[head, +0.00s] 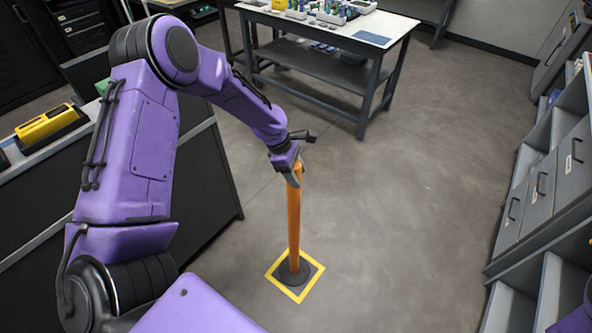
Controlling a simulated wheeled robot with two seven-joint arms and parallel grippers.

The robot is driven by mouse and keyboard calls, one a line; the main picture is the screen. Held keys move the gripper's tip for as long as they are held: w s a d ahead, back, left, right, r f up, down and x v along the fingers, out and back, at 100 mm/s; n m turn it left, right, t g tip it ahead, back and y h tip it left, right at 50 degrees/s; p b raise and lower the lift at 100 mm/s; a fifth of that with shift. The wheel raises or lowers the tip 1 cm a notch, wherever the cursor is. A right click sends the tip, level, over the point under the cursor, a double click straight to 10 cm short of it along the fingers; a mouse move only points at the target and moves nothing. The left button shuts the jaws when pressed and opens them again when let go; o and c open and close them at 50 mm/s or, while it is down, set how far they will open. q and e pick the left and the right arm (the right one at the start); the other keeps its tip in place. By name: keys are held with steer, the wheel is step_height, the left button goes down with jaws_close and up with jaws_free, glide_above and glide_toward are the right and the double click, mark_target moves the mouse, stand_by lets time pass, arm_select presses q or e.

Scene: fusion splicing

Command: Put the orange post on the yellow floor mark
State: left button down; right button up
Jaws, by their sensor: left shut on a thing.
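The orange post (294,222) stands upright on a round dark base (291,272). The base appears to be within the yellow floor mark (313,281), a square outline on the grey floor. I cannot tell from this angle whether the base rests on the floor. My left gripper (293,177) is shut on the top of the post, with its arm reaching in from the left. My right gripper is out of view; only a bit of purple at the lower right edge shows.
A grey worktable (350,40) with small parts stands at the back. A dark bench with a yellow device (45,123) is on the left. Grey drawers and shelves (540,190) line the right. The floor between is clear.

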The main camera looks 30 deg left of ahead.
arm_select(q)
steer(key=shift+c, duration=1.9)
jaws_free()
steer(key=v, duration=1.2)
